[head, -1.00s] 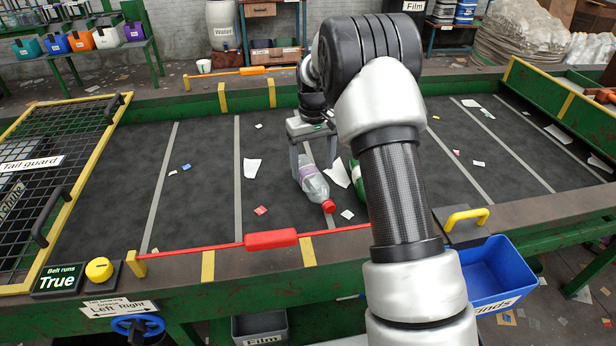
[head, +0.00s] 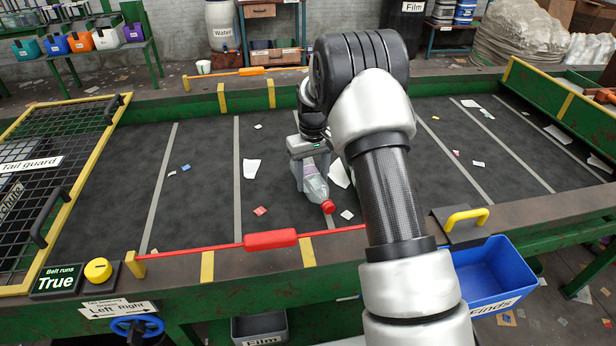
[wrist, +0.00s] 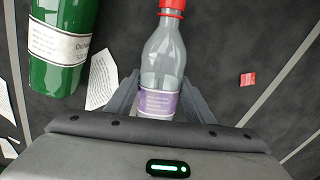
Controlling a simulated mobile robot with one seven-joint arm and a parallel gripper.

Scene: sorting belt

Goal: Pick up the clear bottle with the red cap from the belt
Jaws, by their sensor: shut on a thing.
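The clear bottle with the red cap (head: 317,188) lies on the dark belt (head: 210,200), its cap toward the front edge. It has a pale purple label. In the wrist view the bottle (wrist: 165,62) points away from me, with its label between my fingers. My gripper (head: 312,180) is over the bottle's rear part, shut on it with a finger on each side. The bottle's base is hidden under the gripper body.
A green bottle (wrist: 62,45) with a white label lies to the left in the wrist view; my arm hides it in the head view. Paper scraps (head: 251,168) dot the belt. A red-handled bar (head: 270,240) runs along the front edge. A blue bin (head: 492,280) stands at the front right.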

